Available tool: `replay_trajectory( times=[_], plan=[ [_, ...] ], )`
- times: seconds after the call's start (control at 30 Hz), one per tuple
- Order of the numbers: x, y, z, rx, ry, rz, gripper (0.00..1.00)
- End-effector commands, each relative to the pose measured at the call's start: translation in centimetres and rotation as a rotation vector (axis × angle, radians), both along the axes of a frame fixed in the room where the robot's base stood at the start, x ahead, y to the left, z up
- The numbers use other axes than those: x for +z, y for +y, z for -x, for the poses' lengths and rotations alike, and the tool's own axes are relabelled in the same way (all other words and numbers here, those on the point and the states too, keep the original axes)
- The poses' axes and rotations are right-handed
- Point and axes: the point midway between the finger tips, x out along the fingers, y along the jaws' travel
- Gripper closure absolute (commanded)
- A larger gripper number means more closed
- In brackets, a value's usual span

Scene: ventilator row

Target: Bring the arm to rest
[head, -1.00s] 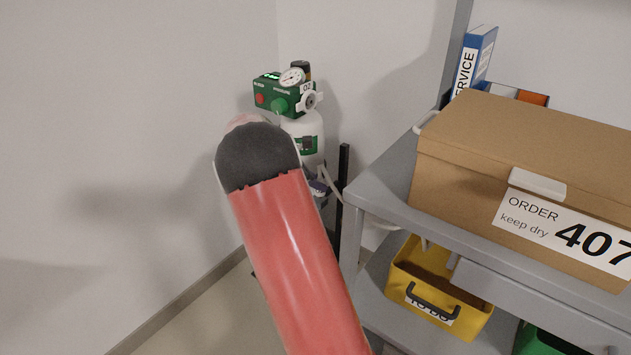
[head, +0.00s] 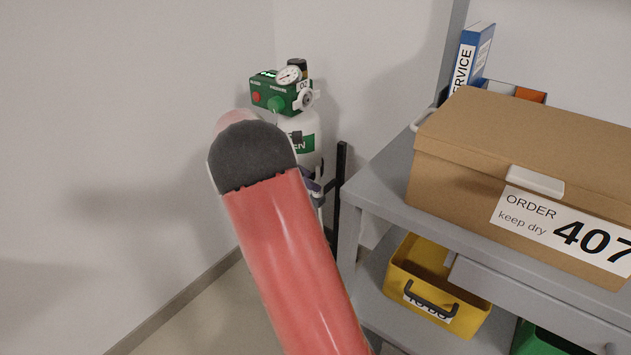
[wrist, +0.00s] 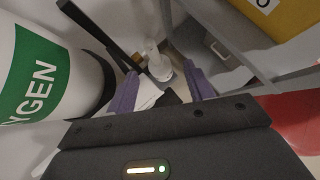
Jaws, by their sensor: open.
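My arm (head: 285,240), with a red link and a dark rounded joint, reaches forward across the middle of the head view. My gripper (wrist: 163,88) shows two purple fingers spread apart in the wrist view, with nothing clearly held between them. In the head view only a small purple part of it shows behind the arm, beside the oxygen cylinder. The white cylinder (head: 311,127) with a green label stands upright in the corner. It also shows close on the left of the wrist view (wrist: 75,90). I cannot tell whether the gripper touches it.
A green regulator block (head: 282,97) with a gauge tops the cylinder. A black post (head: 341,175) stands beside it. The grey shelf unit (head: 378,185) at right bears a cardboard box (head: 470,120), a blue binder (head: 480,50) and, lower, a yellow bin (head: 415,250). Bare wall fills the left.

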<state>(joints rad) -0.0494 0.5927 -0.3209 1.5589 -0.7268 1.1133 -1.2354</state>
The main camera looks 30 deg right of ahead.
Motion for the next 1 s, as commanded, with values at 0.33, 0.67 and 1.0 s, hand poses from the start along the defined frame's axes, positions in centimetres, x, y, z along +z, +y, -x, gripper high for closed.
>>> replay_trajectory(
  times=[0.33, 0.67, 1.0],
  plan=[
    [3.7, 3.3, -0.5, -0.003, -0.004, 0.005, 0.47],
    [4.9, 4.1, 0.9, -0.047, -0.074, -0.037, 0.47],
    [9.5, 10.5, 10.0, -0.365, -0.506, -0.332, 0.47]
  ],
)
